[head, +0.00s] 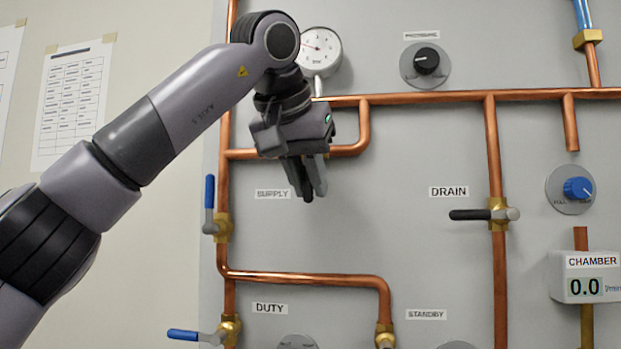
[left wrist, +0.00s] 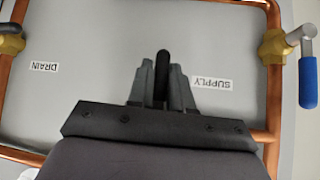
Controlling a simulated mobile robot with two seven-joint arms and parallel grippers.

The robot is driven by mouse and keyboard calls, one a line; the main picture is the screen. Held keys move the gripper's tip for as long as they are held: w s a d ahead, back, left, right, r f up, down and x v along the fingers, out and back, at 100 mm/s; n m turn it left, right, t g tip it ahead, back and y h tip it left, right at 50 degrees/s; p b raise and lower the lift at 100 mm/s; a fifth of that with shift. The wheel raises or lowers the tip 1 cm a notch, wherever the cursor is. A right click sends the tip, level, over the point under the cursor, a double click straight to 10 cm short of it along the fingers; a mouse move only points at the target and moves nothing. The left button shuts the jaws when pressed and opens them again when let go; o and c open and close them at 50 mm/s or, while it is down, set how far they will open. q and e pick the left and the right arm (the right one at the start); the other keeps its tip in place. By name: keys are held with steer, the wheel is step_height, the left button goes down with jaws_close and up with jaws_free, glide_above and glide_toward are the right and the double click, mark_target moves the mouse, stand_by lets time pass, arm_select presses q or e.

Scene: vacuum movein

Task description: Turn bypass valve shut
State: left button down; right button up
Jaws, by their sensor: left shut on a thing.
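My left gripper (head: 306,178) is in front of the short copper branch pipe (head: 345,150) at the upper left of the panel. In the left wrist view its fingers (left wrist: 163,88) are shut around a black lever handle (left wrist: 163,62), whose rounded end sticks out past the fingers. That wrist view is upside down relative to the panel, so the lever end points down. The valve body and any bypass label are hidden behind my gripper. My right gripper is not in view.
The blue supply lever (head: 209,192) stands upright left of my gripper. The black drain lever (head: 470,214) lies level to the right. A gauge (head: 320,50) is just above my wrist. The duty lever (head: 183,335) is lower left.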

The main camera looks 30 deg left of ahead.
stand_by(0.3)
arm_select(q)
steer(key=c, duration=1.1)
jaws_free()
steer(key=shift+v, duration=3.6)
